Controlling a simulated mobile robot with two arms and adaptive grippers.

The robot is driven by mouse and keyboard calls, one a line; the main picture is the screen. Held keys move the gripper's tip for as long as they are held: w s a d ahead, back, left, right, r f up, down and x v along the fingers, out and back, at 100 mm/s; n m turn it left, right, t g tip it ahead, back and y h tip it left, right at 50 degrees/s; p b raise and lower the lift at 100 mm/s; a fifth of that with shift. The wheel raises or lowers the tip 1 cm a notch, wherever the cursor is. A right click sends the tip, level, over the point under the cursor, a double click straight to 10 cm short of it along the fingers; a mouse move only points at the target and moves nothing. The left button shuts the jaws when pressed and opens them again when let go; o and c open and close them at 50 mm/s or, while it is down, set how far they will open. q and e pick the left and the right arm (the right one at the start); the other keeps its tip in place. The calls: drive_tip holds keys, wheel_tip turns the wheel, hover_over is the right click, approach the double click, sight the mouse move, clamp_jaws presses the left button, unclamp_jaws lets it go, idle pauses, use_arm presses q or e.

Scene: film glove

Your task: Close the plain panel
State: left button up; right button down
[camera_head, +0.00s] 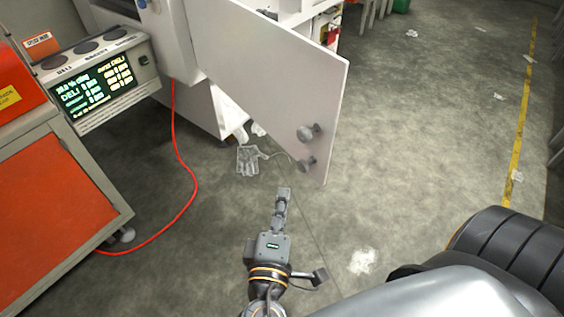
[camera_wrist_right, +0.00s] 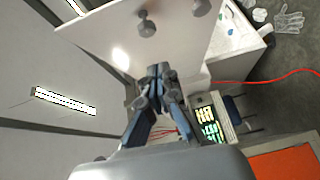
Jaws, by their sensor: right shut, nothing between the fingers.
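The plain panel (camera_head: 270,85) is a white door swung open from a white machine, with two grey knobs (camera_head: 308,132) near its free lower corner. In the right wrist view the panel (camera_wrist_right: 175,40) fills the upper middle, with its knobs (camera_wrist_right: 147,27) near the top edge. My right gripper (camera_head: 284,194) is shut and empty, just below the panel's lower edge in the head view. In the wrist view its fingertips (camera_wrist_right: 160,74) overlap the panel; I cannot tell whether they touch it. My left gripper is not in view.
An orange and grey cabinet (camera_head: 60,215) with a lit display (camera_head: 98,88) stands at left. A red cable (camera_head: 195,185) crosses the floor. A clear glove (camera_head: 248,160) lies under the panel. Scraps (camera_head: 362,261) dot the floor. Open floor lies right of the panel, toward a yellow line (camera_head: 519,120).

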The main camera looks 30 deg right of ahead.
drive_tip(key=a+r, duration=0.1)
drive_tip(key=p, duration=0.2)
approach(302, 139)
drive_tip(key=w, duration=0.4)
drive_tip(key=d, duration=0.1)
drive_tip(key=d+p, duration=0.1)
drive_tip(key=shift+w+d+f+t, duration=0.1)
drive_tip(key=shift+w+d+t, duration=0.2)
drive_tip(key=shift+d, duration=0.1)
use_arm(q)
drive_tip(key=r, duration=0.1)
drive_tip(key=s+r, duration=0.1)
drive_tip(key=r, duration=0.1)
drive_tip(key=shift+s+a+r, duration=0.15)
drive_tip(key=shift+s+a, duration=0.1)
use_arm(e)
drive_tip(key=shift+d, duration=0.4)
drive_tip(key=shift+d, duration=0.1)
